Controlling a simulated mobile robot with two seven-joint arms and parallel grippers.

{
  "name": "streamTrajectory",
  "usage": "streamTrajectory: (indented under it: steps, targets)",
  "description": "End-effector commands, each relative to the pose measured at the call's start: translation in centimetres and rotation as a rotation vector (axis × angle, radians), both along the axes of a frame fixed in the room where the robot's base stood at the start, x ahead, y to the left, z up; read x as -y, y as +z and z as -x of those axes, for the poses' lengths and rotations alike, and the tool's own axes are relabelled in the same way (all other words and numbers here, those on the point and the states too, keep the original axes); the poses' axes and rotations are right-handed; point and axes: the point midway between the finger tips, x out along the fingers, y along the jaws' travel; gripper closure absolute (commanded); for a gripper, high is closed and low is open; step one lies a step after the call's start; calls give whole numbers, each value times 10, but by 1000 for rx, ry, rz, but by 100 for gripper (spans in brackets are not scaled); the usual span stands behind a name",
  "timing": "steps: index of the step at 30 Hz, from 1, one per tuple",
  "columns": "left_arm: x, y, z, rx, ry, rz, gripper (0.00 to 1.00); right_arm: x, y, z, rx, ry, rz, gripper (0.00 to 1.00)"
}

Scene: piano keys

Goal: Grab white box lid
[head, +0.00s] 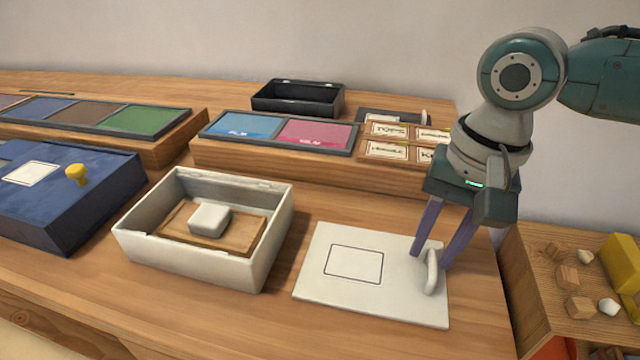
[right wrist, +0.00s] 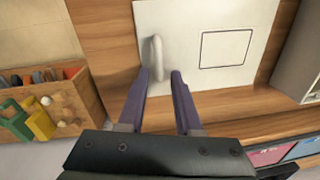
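The white box lid (head: 318,287) lies flat on the wooden table, right of the open white box (head: 190,263). It has a rectangle outline on top and a raised white handle (head: 431,277) near its right edge. My right gripper (head: 432,259) points down over the handle, purple fingers apart, with the handle between or just beyond the tips. The right wrist view shows the lid (right wrist: 185,25) and the handle (right wrist: 156,55) in line with the gap of the open gripper (right wrist: 159,73). Contact cannot be made out. My left gripper is not in view.
The white box holds a wooden piece with a white block (head: 209,218). A blue box (head: 95,205) with a yellow knob stands left. Behind are colored panels (head: 245,125), a black tray (head: 298,98) and label cards (head: 388,151). A wooden bin (head: 545,290) with blocks stands right.

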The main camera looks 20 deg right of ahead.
Motion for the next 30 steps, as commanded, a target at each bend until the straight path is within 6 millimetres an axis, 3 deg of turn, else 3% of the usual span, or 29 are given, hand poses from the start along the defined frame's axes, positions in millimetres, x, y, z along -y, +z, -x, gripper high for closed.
streamTrajectory:
  steps: [9, 30]
  targets:
    - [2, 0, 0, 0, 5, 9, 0, 0, 0, 0, 0, 0, 0, 100]
    - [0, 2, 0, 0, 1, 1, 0, 0, 4, 0, 1, 0, -1, 100]
